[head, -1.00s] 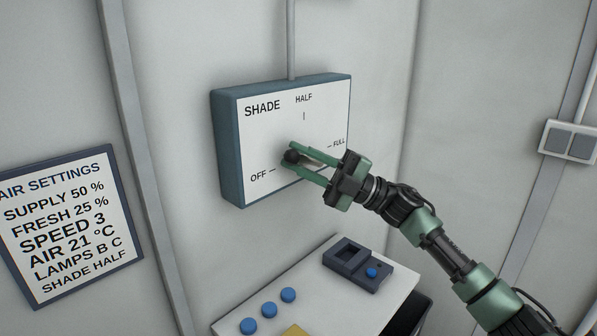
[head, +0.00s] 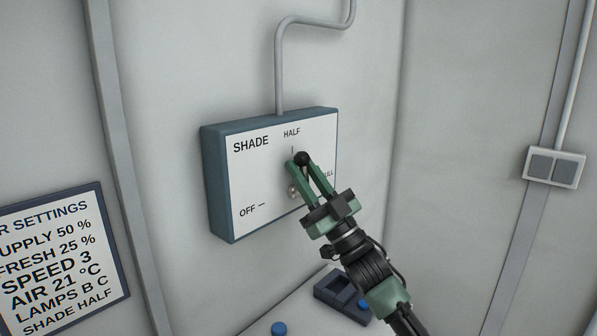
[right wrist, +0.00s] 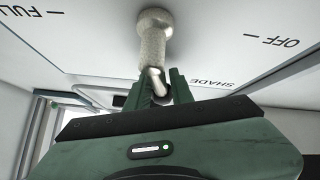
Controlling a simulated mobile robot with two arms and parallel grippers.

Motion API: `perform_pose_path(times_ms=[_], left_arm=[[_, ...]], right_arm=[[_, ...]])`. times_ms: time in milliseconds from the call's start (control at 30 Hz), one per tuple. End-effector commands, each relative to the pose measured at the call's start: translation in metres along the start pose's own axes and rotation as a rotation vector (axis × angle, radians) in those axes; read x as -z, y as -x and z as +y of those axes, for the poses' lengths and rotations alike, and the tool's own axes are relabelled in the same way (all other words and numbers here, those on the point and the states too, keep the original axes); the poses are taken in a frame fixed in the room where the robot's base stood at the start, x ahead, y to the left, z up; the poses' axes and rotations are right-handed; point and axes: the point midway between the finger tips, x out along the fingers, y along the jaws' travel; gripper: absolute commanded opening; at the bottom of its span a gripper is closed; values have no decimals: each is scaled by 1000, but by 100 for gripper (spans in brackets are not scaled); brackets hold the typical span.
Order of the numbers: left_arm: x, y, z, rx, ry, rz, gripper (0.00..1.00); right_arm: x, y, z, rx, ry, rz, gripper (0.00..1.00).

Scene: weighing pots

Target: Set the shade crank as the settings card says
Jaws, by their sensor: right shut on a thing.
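The shade box (head: 220,180) on the wall has a white face marked OFF, HALF and FULL. My right gripper (head: 300,164) is shut on the knob, which sits close to the HALF mark. The right wrist view shows the crank arm (right wrist: 152,48) running from the hub to the knob between my green fingers (right wrist: 160,90). My fingers partly hide the crank in the head view. The settings card (head: 62,262) at the left reads "SHADE HALF". My left gripper is out of view.
Below the box is a pale shelf (head: 278,312) with a blue button (head: 279,328) and a dark tray (head: 341,295). A grey conduit (head: 279,75) rises from the box. A switch box (head: 553,167) is on the right wall.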

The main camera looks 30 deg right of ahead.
Motion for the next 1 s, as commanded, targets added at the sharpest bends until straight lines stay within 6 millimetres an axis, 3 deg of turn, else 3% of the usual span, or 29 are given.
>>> perform_pose_path(times_ms=[33, 400, 967, 1000], left_arm=[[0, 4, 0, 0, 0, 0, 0], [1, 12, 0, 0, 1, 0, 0], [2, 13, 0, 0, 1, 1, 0], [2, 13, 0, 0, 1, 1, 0]], right_arm=[[7, -4, 3, -24, -21, 8, 0], [6, -5, 13, -129, -124, -18, 0], [7, -5, 15, -144, -138, -20, 0], [7, -5, 15, -144, -138, -19, 33]])
